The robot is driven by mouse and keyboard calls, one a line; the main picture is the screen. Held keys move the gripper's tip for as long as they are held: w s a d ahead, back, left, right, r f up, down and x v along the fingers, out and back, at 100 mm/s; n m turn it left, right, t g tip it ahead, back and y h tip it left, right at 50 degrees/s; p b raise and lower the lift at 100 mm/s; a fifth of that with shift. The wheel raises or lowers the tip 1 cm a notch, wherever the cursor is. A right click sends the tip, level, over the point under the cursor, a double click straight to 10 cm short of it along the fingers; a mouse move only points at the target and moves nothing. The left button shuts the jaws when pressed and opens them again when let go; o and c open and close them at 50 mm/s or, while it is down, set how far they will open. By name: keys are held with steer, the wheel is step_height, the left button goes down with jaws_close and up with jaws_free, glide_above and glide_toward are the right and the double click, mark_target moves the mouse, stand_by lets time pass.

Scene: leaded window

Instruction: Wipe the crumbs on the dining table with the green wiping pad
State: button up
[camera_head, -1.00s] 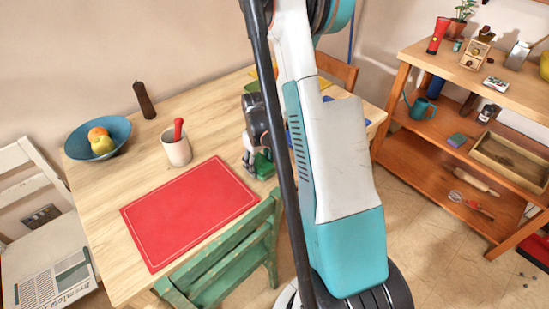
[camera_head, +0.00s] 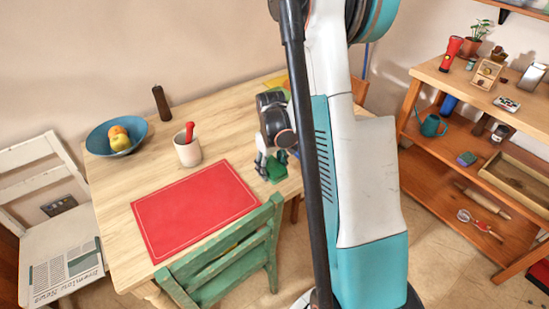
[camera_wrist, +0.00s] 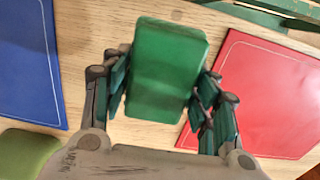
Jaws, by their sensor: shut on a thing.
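The green wiping pad (camera_head: 277,167) is held between the fingers of my gripper (camera_head: 268,166), low over the dining table (camera_head: 222,120) near its front edge, right of the red placemat (camera_head: 195,207). In the wrist view the pad (camera_wrist: 167,72) fills the space between the two fingers of my gripper (camera_wrist: 165,88). Whether the pad touches the wood is hard to tell. No crumbs can be made out clearly; a small dark spot (camera_wrist: 176,15) shows on the wood just beyond the pad in the wrist view.
A green chair (camera_head: 232,252) stands against the table's front edge. A cup (camera_head: 188,150), a dark mill (camera_head: 162,103) and a blue fruit bowl (camera_head: 101,140) stand on the table. In the wrist view a blue mat (camera_wrist: 28,62) lies left. Wooden shelves (camera_head: 440,160) stand right.

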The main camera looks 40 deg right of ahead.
mark_target(272, 164)
steer(key=shift+r+p, duration=0.8)
steer(key=shift+r, duration=0.8)
